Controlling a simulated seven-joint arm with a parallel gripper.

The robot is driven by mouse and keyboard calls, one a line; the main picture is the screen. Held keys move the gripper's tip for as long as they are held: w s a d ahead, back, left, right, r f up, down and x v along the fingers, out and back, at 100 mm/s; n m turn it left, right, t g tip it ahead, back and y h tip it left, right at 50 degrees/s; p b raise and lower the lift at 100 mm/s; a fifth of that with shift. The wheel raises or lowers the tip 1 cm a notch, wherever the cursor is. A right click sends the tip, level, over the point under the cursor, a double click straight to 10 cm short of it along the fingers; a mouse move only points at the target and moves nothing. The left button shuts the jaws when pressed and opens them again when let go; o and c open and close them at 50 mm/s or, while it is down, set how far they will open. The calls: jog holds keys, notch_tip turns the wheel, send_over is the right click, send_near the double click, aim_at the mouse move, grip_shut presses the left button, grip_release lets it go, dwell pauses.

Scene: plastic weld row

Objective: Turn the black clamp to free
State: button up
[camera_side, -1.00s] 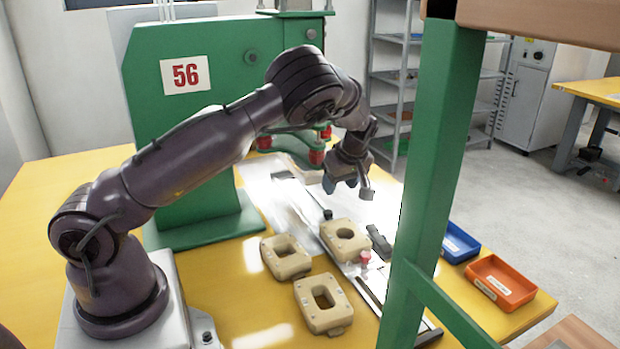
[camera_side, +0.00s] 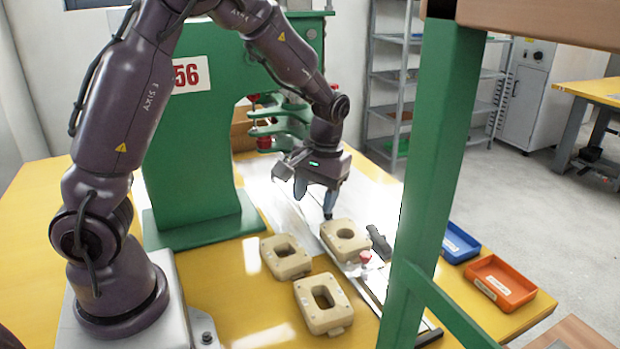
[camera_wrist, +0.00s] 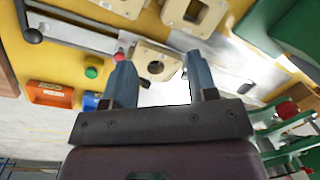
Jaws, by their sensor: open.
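The black clamp (camera_side: 378,242) appears as a small dark piece on the metal plate, just right of a beige block (camera_side: 345,238) in the side view. Whether it is locked or free cannot be told. In the wrist view I cannot make the clamp out; my left finger may cover it. My gripper (camera_side: 315,194) is open and empty, pointing down above the plate, behind the beige block and apart from the clamp. In the wrist view my gripper (camera_wrist: 159,60) shows both blue fingers spread, with the round-holed beige block (camera_wrist: 157,62) beyond the gap.
A red knob (camera_side: 365,257) stands beside the block. Two more beige blocks (camera_side: 286,257) (camera_side: 323,303) lie on the yellow table. Blue (camera_side: 459,242) and orange (camera_side: 500,283) trays sit right of a green post (camera_side: 437,150). The green press (camera_side: 190,140) stands behind.

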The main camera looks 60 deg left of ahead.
jog(key=s+d+r+m+t+h, duration=0.1)
jog(key=s+d+r+m, duration=0.1)
jog(key=r, duration=0.3)
jog(key=shift+s+d+r+t, duration=0.3)
jog(key=shift+s+d, duration=0.05)
jog(key=shift+d, duration=0.35)
jog(key=n+y, duration=0.5)
jog(key=n, duration=0.8)
send_near(327, 217)
jog(key=x, duration=0.5)
jog(key=w+a+x, duration=0.1)
jog(key=x, duration=0.2)
jog(key=shift+a+r, duration=0.1)
jog(key=shift+r, duration=0.05)
jog(key=shift+s, duration=0.1)
jog(key=shift+c, duration=0.5)
